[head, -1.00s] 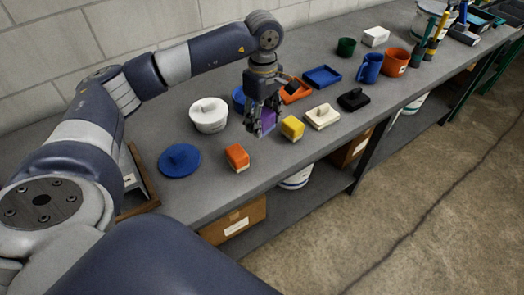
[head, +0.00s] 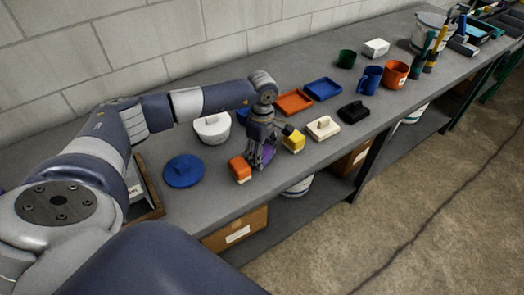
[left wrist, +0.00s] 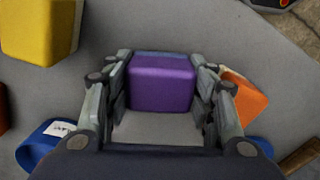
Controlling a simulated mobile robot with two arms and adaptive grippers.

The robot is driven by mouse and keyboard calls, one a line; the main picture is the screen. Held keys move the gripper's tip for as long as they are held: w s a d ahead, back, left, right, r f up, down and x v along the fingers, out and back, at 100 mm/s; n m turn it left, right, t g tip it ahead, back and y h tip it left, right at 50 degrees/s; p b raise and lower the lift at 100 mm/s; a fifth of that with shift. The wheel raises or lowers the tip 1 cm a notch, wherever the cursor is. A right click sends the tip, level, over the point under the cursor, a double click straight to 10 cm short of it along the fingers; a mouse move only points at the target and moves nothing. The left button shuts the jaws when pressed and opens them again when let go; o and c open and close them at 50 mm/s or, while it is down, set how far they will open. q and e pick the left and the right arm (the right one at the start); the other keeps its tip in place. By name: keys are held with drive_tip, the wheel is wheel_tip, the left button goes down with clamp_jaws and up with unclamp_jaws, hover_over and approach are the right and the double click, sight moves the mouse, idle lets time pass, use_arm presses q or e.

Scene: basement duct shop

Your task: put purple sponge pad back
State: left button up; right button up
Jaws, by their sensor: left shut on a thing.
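The purple sponge pad (left wrist: 161,83) is between the fingers of my left gripper (left wrist: 160,92) in the left wrist view. In the head view the purple pad (head: 267,154) shows partly behind the fingers of my left gripper (head: 260,160). The gripper points down near the front edge of the bench, between an orange sponge (head: 240,169) on the left and a yellow sponge (head: 294,141) on the right. I cannot tell whether the pad touches the bench top. My right gripper is not in view.
The grey bench (head: 215,188) also holds a blue lidded disc (head: 184,171), a white lidded pot (head: 212,129), an orange tray (head: 294,102), a blue tray (head: 322,89), a cream block (head: 322,128) and a black block (head: 353,112). Cups stand farther right.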

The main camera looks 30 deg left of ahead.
use_arm(q)
drive_tip(key=shift+f, duration=0.1)
drive_tip(key=o, duration=0.7)
drive_tip(key=shift+o, duration=0.2)
drive_tip(key=shift+r, duration=0.55)
wheel_tip(320, 180, up, 11)
drive_tip(key=b, duration=0.3)
drive_tip(key=shift+r+b, duration=0.15)
drive_tip(key=shift+b, duration=0.15)
drive_tip(key=shift+d, duration=0.1)
